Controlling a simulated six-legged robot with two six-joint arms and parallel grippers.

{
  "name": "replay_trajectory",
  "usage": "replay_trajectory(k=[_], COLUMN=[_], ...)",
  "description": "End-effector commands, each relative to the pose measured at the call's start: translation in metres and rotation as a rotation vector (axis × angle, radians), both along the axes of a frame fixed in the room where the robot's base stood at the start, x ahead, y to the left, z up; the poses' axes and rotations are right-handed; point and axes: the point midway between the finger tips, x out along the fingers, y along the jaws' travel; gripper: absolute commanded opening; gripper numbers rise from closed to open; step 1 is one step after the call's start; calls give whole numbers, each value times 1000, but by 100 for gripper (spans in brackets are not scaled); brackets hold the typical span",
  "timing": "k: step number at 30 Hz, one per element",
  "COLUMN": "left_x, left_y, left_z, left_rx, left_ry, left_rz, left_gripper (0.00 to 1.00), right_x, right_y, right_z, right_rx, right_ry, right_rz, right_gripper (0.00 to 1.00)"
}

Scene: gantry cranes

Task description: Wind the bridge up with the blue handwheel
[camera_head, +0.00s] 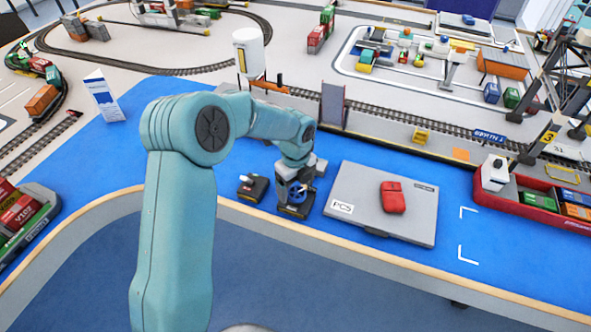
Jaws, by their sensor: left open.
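The blue handwheel (296,194) sits on a small dark stand on the blue table top, just left of the grey case. My left arm reaches over from the lower left, and my left gripper (296,184) points down at the handwheel, with its jaws open around or just above the rim. The gripper partly hides the wheel, and I cannot tell whether it touches. A grey upright panel (333,105) stands by the railway track behind it; I cannot tell whether it is the bridge. My right gripper is not in view.
A small dark box (252,188) stands left of the wheel. A grey case (350,185) marked PCS, with a red object (392,197) on it, lies close to the right. A red ship (535,200) is further right. White corner marks frame clear blue surface.

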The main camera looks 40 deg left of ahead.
Motion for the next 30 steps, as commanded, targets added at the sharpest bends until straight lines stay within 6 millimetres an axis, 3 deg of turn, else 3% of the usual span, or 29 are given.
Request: replay_trajectory(k=[12, 18, 23, 30], left_x=[1, 1, 0, 0], left_y=[0, 0, 0, 0], left_z=[104, 141, 153, 154], left_rx=[0, 1, 0, 0], left_ry=[-6, -3, -1, 1], left_rz=[1, -1, 0, 0], left_gripper=[82, 82, 82, 82], right_x=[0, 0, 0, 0], right_y=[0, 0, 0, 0], right_z=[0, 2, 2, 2], right_rx=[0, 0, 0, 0], right_ry=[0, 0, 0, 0], right_rz=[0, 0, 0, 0], right_gripper=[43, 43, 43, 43])
